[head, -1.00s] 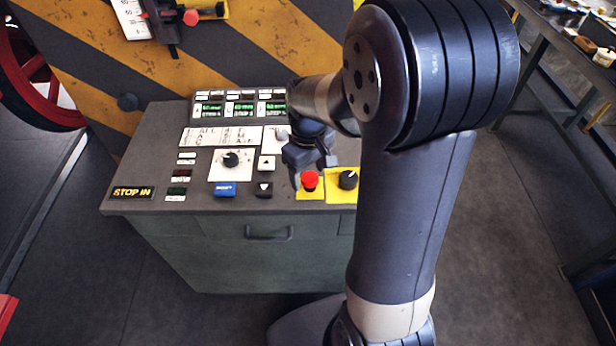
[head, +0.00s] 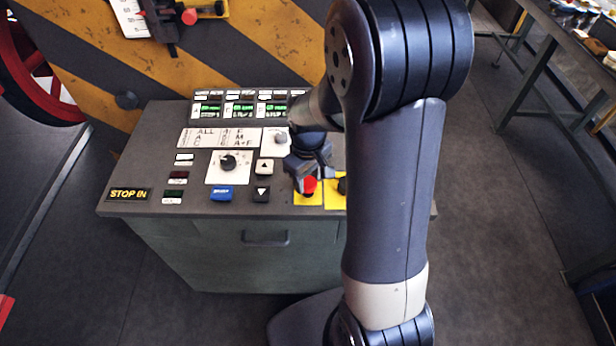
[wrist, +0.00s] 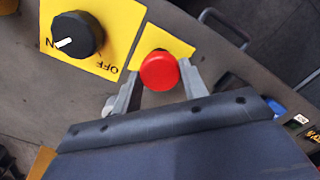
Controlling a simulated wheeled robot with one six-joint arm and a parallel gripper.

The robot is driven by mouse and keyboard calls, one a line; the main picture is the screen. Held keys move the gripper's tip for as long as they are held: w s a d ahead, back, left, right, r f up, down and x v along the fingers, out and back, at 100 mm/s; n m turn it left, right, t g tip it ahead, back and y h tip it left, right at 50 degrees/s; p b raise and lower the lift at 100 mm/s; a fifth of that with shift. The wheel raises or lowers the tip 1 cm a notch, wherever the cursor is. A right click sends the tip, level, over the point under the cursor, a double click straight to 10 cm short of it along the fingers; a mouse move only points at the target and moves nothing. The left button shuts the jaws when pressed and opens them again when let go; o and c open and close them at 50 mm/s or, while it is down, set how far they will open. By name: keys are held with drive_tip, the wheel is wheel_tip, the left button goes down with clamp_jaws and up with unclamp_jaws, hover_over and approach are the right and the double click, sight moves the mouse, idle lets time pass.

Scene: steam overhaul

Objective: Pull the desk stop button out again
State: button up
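The red mushroom stop button (head: 309,185) sits on a yellow plate near the front edge of the control desk (head: 130,172). It also shows in the wrist view (wrist: 159,71). My gripper (head: 311,176) is at the button, pointing down. In the wrist view my gripper (wrist: 160,77) has one finger on each side of the red cap, with the fingers apart. The fingertips are very close to the cap; I cannot tell whether they touch it. A lit sign on the desk reads "STOP IN" (head: 129,194).
A black rotary switch (wrist: 77,34) on a yellow plate is right beside the button. A blue button (head: 221,193), black and white arrow buttons (head: 262,194) and a dial (head: 228,161) lie to the left. A workbench (head: 545,25) stands at the right.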

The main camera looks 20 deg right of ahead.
sight(308, 182)
clamp_jaws()
drive_tip(key=shift+r+p, duration=0.35)
drive_tip(key=shift+r, duration=0.4)
drive_tip(key=o, duration=0.6)
unclamp_jaws()
wheel_tip(308, 182, up, 11)
drive_tip(key=shift+f+b, duration=0.1)
drive_tip(key=shift+b, duration=0.4)
